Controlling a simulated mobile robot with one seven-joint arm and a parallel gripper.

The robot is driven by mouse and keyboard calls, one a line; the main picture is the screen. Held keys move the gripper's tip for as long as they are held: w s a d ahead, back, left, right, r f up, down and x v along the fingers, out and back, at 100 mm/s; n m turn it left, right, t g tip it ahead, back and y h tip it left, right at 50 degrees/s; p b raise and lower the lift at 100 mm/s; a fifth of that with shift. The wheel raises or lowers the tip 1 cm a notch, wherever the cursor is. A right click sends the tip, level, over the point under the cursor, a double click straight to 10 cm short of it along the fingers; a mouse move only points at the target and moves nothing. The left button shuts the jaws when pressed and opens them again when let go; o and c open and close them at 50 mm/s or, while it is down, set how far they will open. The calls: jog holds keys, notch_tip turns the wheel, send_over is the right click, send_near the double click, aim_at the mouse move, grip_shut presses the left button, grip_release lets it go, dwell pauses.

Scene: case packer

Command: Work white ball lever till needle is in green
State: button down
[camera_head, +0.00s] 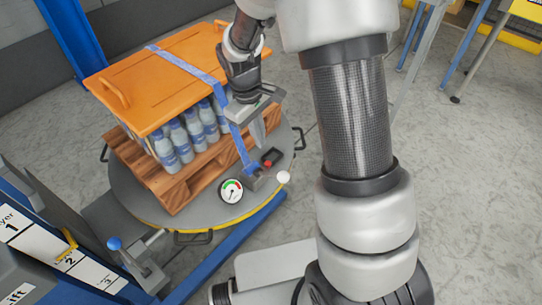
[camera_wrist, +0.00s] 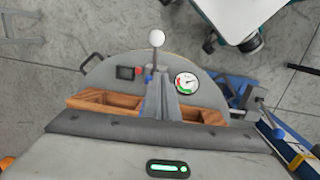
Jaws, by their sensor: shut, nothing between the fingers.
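The white ball (camera_head: 283,177) is at the end of a lever beside the round platform's rim. In the wrist view the white ball (camera_wrist: 156,38) stands beyond my gripper's fingertips, apart from them. My gripper (camera_head: 261,146) is shut and empty, pointing down above the small control unit; its fingers also show in the wrist view (camera_wrist: 163,78). The round gauge (camera_head: 231,191) has a white face with green and red bands. It also shows in the wrist view (camera_wrist: 186,83). The needle's exact reading is too small to tell.
A wooden pallet (camera_head: 180,190) carries several blue-capped bottles (camera_head: 180,140) under an orange lid (camera_head: 160,75), bound by a blue strap (camera_head: 188,64). A red button (camera_head: 267,163) sits near the lever. A blue-knobbed lever (camera_head: 114,244) stands at lower left.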

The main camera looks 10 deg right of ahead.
jog(key=b, duration=0.2)
send_near(277, 176)
jog(key=w+a+f, duration=0.1)
jog(key=a, duration=0.1)
jog(key=d+f, duration=0.1)
jog(key=s+d+f, duration=0.1)
jog(key=shift+d+f, duration=0.3)
jog(key=shift+f, duration=0.1)
jog(key=shift+f, duration=0.1)
